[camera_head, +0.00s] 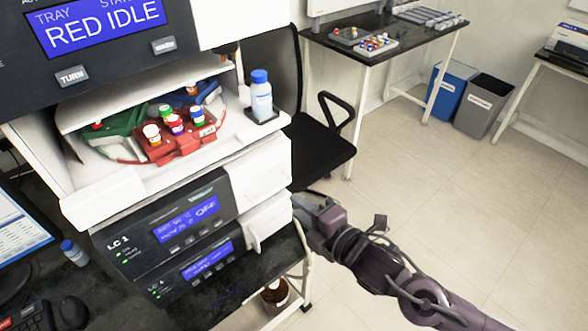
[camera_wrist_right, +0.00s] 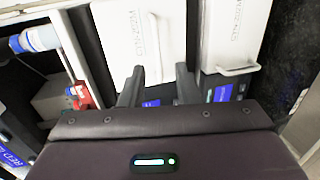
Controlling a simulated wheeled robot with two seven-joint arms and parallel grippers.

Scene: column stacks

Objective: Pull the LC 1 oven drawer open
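The LC 1 oven is a dark stack with two blue displays; its upper panel (camera_head: 180,225) reads OFF. On its right side, the upper white drawer (camera_head: 258,172) and the lower white drawer (camera_head: 268,225) have bar handles and appear closed. In the right wrist view, the upper drawer (camera_wrist_right: 118,38) is left and the lower drawer (camera_wrist_right: 228,25) is right. My right gripper (camera_wrist_right: 158,75) is open and empty, fingers toward the upper drawer's handle (camera_wrist_right: 154,52), with no clear contact. In the head view, the right gripper (camera_head: 300,205) is beside the stack. My left gripper is not in view.
A tray compartment above holds a red rack (camera_head: 185,145) of vials and a blue-capped bottle (camera_head: 261,95) at its edge. A black chair (camera_head: 310,140) stands behind my right gripper. The floor (camera_head: 470,200) on the right is open.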

